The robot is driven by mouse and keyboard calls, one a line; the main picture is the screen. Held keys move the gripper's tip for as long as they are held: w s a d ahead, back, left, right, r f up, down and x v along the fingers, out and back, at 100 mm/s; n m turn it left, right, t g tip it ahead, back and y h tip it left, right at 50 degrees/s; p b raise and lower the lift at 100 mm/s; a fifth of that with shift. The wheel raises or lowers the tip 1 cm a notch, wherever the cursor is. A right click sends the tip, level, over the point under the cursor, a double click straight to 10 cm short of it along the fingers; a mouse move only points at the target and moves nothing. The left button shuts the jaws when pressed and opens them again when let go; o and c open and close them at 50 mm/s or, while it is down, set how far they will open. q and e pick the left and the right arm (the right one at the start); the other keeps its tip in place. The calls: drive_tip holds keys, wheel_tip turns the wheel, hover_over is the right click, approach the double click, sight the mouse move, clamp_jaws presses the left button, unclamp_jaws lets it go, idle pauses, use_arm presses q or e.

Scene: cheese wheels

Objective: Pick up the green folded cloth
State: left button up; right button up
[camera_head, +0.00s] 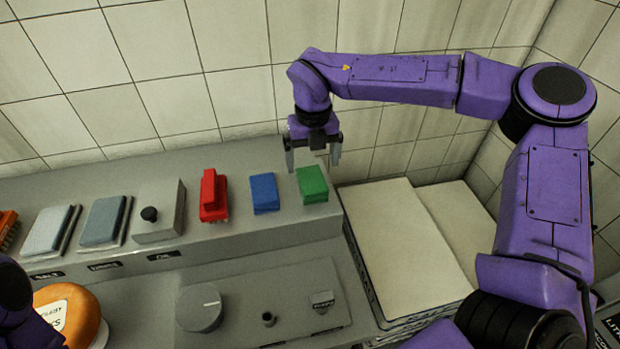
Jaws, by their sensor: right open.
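The green folded cloth (312,185) lies on the grey raised ledge (270,233), at its right end. My right gripper (313,164) is open and empty, with its fingers pointing down. In the picture it hangs just above the far edge of the green cloth, one finger towards each side. Its exact height over the cloth is hard to tell. Only a purple part of my left arm shows at the lower left edge, and its gripper is out of view.
A blue folded cloth (264,193) and a red brush (212,196) lie left of the green cloth. A grey box with a black knob (158,212) stands further left. White stacked sheets (400,250) are on the right. An orange cheese wheel (86,318) is at lower left. Tiled walls stand behind.

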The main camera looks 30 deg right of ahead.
sight(310, 177)
drive_tip(key=shift+s+f+p, duration=0.2)
drive_tip(key=shift+f+p, duration=0.25)
drive_tip(key=shift+f, duration=0.05)
drive_tip(key=shift+s+f+p, duration=0.15)
drive_tip(key=shift+f+p, duration=0.3)
drive_tip(key=f, duration=0.1)
drive_tip(key=w+f, duration=0.1)
drive_tip(key=f, duration=0.2)
drive_tip(key=shift+w+f+p, duration=0.15)
drive_tip(key=shift+w+p, duration=0.2)
drive_tip(key=shift+p, duration=0.05)
drive_tip(key=shift+s, duration=0.4)
drive_tip(key=shift+s+r, duration=0.1)
drive_tip(key=shift+r, duration=0.1)
drive_tip(key=c, duration=1)
drive_tip(key=shift+c, duration=0.6)
